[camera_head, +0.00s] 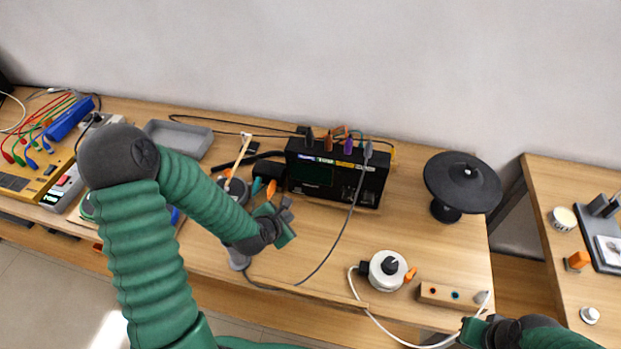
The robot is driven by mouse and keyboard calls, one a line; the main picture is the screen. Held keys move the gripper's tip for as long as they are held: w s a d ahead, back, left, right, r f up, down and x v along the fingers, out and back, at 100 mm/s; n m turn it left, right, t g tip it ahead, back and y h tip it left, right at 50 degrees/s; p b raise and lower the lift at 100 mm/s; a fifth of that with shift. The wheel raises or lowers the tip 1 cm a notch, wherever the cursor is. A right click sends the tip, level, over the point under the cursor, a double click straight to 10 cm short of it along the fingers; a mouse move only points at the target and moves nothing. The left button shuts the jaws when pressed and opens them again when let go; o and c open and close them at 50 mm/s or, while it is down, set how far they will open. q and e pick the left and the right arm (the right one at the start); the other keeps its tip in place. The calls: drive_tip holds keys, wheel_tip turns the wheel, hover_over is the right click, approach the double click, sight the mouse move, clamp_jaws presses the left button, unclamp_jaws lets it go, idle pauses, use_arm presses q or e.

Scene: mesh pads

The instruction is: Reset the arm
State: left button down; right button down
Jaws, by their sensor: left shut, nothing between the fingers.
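My left arm rises from the bottom left and bends over the table. Its gripper (285,214) is shut and empty, above the wood table (330,255) in front of the black instrument box. My right gripper (474,328) shows at the bottom right, close to the table's front edge and the white cable; its fingers are too unclear to judge. A round black mesh pad (462,180) stands on a short base at the right.
The black instrument box (338,172) has several cables plugged in on top. A white round knob unit (388,270) and a wooden socket block (453,295) sit near the front edge. A grey tray (178,138) lies at the back left. A second table (545,190) stands right, across a gap.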

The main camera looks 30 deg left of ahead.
idle(0.5)
use_arm(q)
drive_tip(key=s+d+m+g, duration=0.1)
drive_tip(key=d+m, duration=0.1)
drive_tip(key=m, duration=0.2)
drive_tip(key=s+d+m+g, duration=0.1)
drive_tip(key=m, duration=0.3)
drive_tip(key=s+d+r+m+h, duration=0.1)
drive_tip(key=s+d+m, duration=0.1)
drive_tip(key=m, duration=0.3)
drive_tip(key=shift+d+r+g, duration=0.1)
drive_tip(key=shift+d+g, duration=0.2)
drive_tip(key=shift+g, duration=0.1)
drive_tip(key=s+d+r+m+g, duration=0.1)
drive_tip(key=s+m, duration=0.3)
drive_tip(key=m, duration=0.4)
drive_tip(key=s+d+r+m+g, duration=0.2)
drive_tip(key=s+d+r+m, duration=0.1)
drive_tip(key=m, duration=0.5)
drive_tip(key=shift+s+d+r, duration=0.4)
drive_tip(key=shift+s+r, duration=0.1)
drive_tip(key=shift+r, duration=0.25)
drive_tip(key=shift+d, duration=0.15)
